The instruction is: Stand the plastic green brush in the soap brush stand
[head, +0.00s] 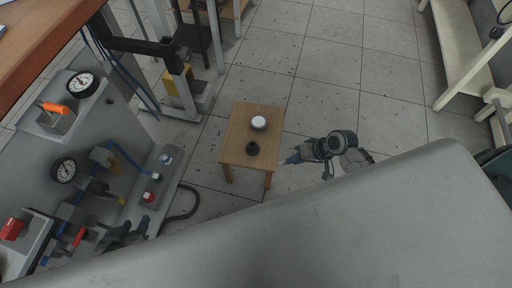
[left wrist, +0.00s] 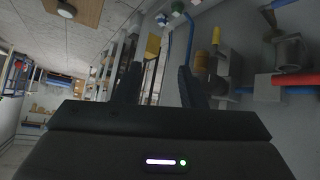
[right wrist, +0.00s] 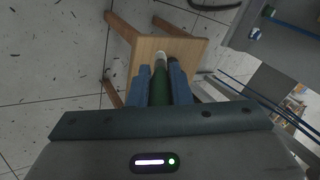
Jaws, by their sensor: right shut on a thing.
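The green brush (right wrist: 160,90) is between the blue fingers of my right gripper (right wrist: 164,78), which is shut on it. Its pale tip points away from the wrist, towards the small wooden table (head: 236,134). In the head view my right gripper (head: 288,160) is just right of the table's near right corner. A small black round holder (head: 252,148), which looks like the soap brush stand, is on the table's near half; a dark bit of it shows in the right wrist view (right wrist: 201,58). The brush is apart from it. My left gripper (left wrist: 158,85) is open and empty, by the pneumatic panel.
A white-topped round object (head: 259,123) stands on the table behind the black holder. The pneumatic panel (head: 110,135) with gauges, valves and hoses fills the left side. A pale bench (head: 455,50) is at upper right.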

